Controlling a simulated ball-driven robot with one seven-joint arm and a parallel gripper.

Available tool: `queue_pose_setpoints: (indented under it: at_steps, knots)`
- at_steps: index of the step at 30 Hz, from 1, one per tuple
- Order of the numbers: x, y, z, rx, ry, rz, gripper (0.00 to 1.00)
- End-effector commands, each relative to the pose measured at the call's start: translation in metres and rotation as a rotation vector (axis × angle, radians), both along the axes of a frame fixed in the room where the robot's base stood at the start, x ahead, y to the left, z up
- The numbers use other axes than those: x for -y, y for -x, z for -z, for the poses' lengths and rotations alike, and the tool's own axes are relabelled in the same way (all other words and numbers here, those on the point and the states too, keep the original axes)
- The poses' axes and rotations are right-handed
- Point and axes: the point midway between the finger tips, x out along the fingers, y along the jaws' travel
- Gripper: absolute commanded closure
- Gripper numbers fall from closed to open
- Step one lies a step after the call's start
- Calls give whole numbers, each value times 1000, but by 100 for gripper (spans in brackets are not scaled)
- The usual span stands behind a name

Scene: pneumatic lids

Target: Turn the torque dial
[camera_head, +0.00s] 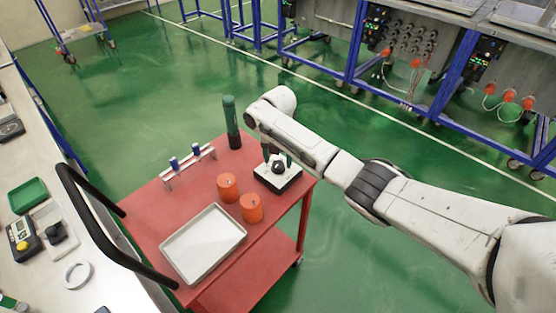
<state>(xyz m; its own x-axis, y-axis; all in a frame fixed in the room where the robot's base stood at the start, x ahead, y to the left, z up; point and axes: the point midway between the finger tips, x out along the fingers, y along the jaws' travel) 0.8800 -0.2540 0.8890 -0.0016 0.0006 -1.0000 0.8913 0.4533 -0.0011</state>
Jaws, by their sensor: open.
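A white box with a black base (263,178) sits at the far right corner of the red cart. A round black dial (278,168) is on top of it. My gripper (278,157) points down at this box, at the end of my white arm reaching in from the right. Its dark fingers are open and apart, one on the left and one on the right just above the dial. Nothing shows held between them. Whether a finger touches the dial is too small to tell.
On the red cart (148,207) are two orange cylinders (228,187) (251,208), a grey tray (203,243), a rack with blue-topped pieces (187,166) and a tall dark green cylinder (231,122). A white workbench (95,285) runs along the left.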

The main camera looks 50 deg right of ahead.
Motion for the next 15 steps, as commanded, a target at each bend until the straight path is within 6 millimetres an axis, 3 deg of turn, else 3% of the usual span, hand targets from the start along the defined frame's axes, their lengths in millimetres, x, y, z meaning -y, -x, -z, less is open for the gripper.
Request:
queue_pose_setpoints:
  at_steps: [6, 15]
  knots:
    - [0, 0, 14, 0, 1, 0, 33]
    - [0, 0, 15, 0, 1, 0, 36]
